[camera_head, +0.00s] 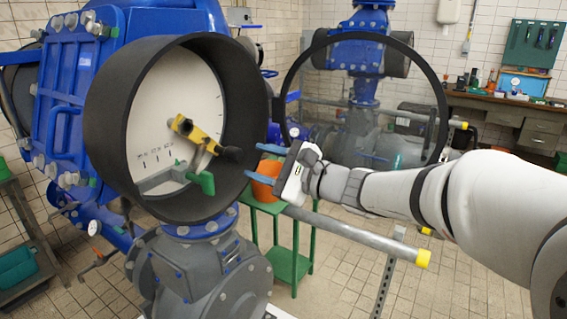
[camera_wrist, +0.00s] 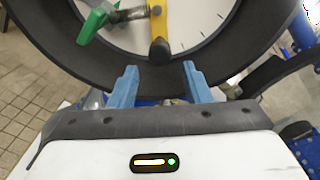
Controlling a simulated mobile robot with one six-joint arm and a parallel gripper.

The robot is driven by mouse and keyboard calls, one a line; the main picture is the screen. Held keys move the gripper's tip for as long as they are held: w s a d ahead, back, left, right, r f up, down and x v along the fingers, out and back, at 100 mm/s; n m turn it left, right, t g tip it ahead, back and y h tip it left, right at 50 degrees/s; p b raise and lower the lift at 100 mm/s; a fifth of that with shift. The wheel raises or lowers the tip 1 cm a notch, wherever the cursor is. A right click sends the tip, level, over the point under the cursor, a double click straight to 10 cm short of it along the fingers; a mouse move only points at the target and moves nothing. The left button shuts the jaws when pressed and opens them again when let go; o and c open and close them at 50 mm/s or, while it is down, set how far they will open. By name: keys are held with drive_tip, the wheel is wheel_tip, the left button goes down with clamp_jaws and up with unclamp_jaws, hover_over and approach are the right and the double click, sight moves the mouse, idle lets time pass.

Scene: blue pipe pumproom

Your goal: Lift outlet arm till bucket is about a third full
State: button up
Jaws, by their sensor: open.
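Inside a round black housing (camera_head: 103,135) are a yellow arm (camera_head: 195,134) with a black knob (camera_head: 231,155) and a green handle (camera_head: 203,182). I cannot tell for sure which is the outlet arm. In the wrist view the yellow arm (camera_wrist: 157,18) points down at me, its black knob (camera_wrist: 160,49) just beyond and between my fingertips; the green handle (camera_wrist: 93,22) is upper left. My gripper (camera_head: 254,162) is open and empty at the housing's right rim; its blue fingers also show in the wrist view (camera_wrist: 158,70). An orange bucket (camera_head: 266,180) stands behind it, partly hidden; its fill is not visible.
The bucket is on a green stand (camera_head: 288,262). An open round black-rimmed cover (camera_head: 441,95) stands right of the housing, behind my arm. A grey pipe with a yellow end (camera_head: 350,232) runs below my arm. A workbench (camera_head: 505,105) is at the back right.

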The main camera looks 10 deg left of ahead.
sight(239, 158)
drive_tip(key=b+x, duration=0.2)
drive_tip(key=x, duration=0.4)
drive_tip(key=shift+f, duration=0.15)
drive_tip(key=shift+x, duration=0.85)
drive_tip(key=shift+r, duration=0.2)
drive_tip(key=shift+c, duration=0.3)
clamp_jaws()
